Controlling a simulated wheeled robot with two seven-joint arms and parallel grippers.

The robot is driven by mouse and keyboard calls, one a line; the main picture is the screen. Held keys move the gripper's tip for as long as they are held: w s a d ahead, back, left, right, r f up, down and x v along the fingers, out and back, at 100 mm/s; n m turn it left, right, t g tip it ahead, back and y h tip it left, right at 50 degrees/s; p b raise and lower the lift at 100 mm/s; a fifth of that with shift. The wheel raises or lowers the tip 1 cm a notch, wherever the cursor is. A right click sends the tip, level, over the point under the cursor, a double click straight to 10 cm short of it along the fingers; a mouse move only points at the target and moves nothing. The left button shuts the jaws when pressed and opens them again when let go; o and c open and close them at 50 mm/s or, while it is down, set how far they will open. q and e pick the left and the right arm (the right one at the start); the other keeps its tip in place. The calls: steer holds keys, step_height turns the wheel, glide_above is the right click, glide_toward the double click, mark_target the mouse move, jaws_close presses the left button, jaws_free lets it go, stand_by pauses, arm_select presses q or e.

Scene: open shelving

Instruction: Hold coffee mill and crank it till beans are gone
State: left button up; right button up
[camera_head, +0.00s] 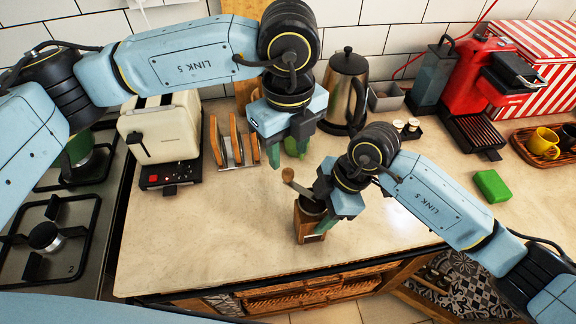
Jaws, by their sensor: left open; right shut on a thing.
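The coffee mill (307,228) is a small wooden box with a dark top, standing upright near the front edge of the counter. Its crank ends in a round wooden knob (288,174) that points up and to the left. My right gripper (322,222) is shut on the mill's body from the right and partly covers it. My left gripper (289,156) is open and empty, above and behind the mill, with its fingers pointing down. It is apart from the knob. The beans cannot be made out inside the mill.
A toaster (163,128) and a wooden rack (236,146) stand at the left, beside the stove (42,232). A kettle (346,85) and red coffee machine (470,75) stand at the back. A green sponge (492,186) lies at the right. The front left counter (210,235) is clear.

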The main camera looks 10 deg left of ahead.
mark_target(288, 171)
arm_select(q)
step_height(288, 171, down, 6)
steer(key=shift+r, duration=0.1)
steer(key=shift+c, duration=0.4)
jaws_close()
